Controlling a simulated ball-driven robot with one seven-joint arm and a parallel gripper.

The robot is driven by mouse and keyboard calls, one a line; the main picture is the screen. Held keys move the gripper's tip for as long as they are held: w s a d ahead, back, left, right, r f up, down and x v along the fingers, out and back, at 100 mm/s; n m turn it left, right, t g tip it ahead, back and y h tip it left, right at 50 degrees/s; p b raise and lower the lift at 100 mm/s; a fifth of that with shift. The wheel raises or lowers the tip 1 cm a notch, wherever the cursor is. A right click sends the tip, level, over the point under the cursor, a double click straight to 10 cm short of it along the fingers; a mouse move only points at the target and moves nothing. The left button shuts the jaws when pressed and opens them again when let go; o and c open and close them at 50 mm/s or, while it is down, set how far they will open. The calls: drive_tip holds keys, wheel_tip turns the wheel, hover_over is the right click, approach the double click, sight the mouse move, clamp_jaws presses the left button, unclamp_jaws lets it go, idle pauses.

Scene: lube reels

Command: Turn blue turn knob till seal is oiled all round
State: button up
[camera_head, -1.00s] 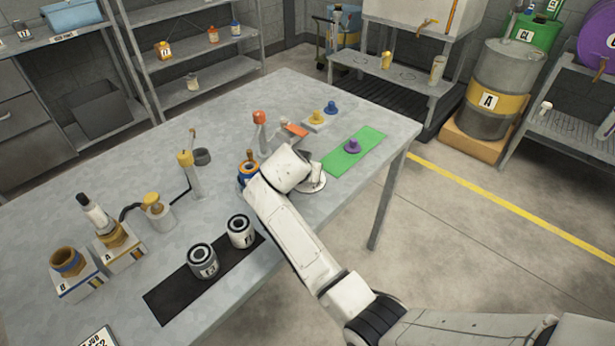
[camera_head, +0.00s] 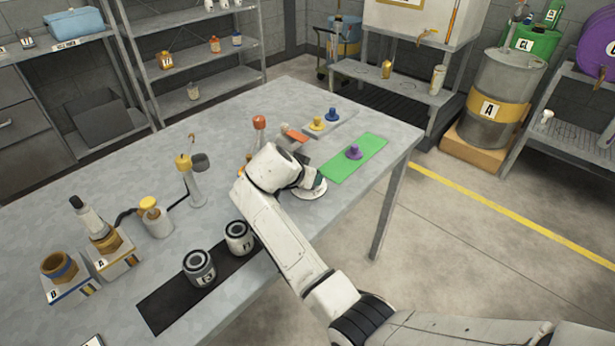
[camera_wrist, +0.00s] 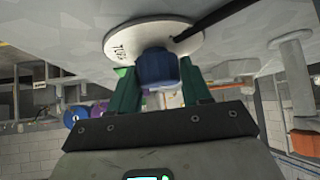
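The blue turn knob (camera_wrist: 157,68) is on a round white disc (camera_wrist: 152,38) with partly readable lettering; the disc also shows in the head view (camera_head: 310,192), at the table's near edge. My gripper (camera_wrist: 160,78) has its two green fingers on either side of the knob, with no clear gap in the wrist view. In the head view my gripper (camera_head: 317,184) is over the disc and hides the knob. A dark rod (camera_wrist: 215,20) runs off from the disc. A bit of orange (camera_head: 243,172) shows behind my arm. The seal is not clearly visible.
An orange-capped post (camera_head: 259,123) stands behind my arm. A purple knob (camera_head: 353,152) sits on a green mat (camera_head: 372,147) to the right. Two canisters (camera_head: 199,268) stand on a black mat (camera_head: 165,305) at front left. The table's middle has free room.

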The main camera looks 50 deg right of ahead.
drive_tip(key=o, duration=0.4)
drive_tip(key=shift+d, duration=0.1)
drive_tip(key=shift+o, duration=0.2)
drive_tip(key=v, duration=1)
drive_tip(key=shift+a+r, duration=0.25)
drive_tip(key=shift+a, duration=0.05)
drive_tip(key=shift+s, duration=0.1)
